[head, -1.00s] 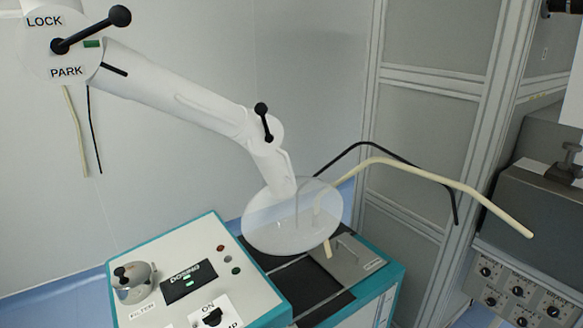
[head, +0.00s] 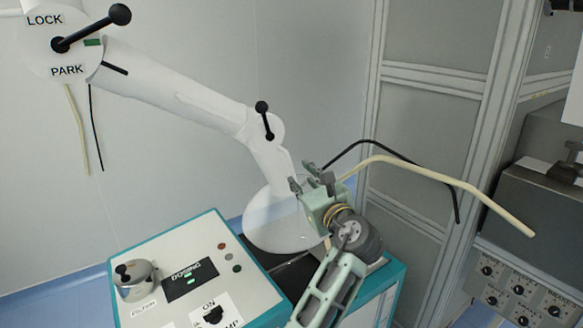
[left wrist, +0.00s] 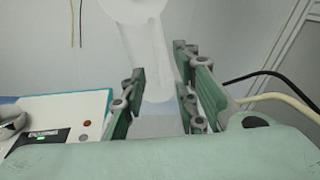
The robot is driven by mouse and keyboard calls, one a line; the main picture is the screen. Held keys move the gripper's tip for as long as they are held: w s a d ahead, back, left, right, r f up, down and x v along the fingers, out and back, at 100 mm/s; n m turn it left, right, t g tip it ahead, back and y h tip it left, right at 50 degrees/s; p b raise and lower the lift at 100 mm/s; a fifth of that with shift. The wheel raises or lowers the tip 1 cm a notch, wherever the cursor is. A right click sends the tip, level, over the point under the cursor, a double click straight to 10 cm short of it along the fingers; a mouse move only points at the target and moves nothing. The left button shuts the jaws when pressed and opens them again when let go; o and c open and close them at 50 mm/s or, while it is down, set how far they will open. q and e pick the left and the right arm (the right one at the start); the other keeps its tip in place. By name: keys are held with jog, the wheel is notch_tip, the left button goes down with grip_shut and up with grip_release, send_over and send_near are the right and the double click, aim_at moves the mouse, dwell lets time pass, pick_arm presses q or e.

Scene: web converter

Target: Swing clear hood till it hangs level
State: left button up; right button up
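The clear hood (head: 270,222) is a translucent round disc at the lower end of a white jointed arm (head: 180,88). It hangs tilted above the teal-edged machine, and its right part is hidden behind my left gripper. My left gripper (head: 312,180) is at the hood's right edge, with its fingers spread and empty. In the left wrist view the open fingers (left wrist: 160,66) stand either side of the white arm's lower end and the faint hood. I cannot tell whether they touch it. My right gripper is not in view.
A black lever (head: 264,120) sits on the white arm's joint. The LOCK/PARK lever (head: 92,28) is at upper left. Below stands the control panel (head: 195,250) with a filter knob (head: 134,278). Black and cream hoses (head: 430,176) bend out to the right.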

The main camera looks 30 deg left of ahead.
aim_at(292, 167)
pick_arm(q)
jog(key=p+x, duration=0.2)
jog(key=x, duration=0.5)
jog(key=shift+w+a+r, duration=0.2)
jog(key=shift+a, duration=0.15)
grip_shut()
dwell(0.3)
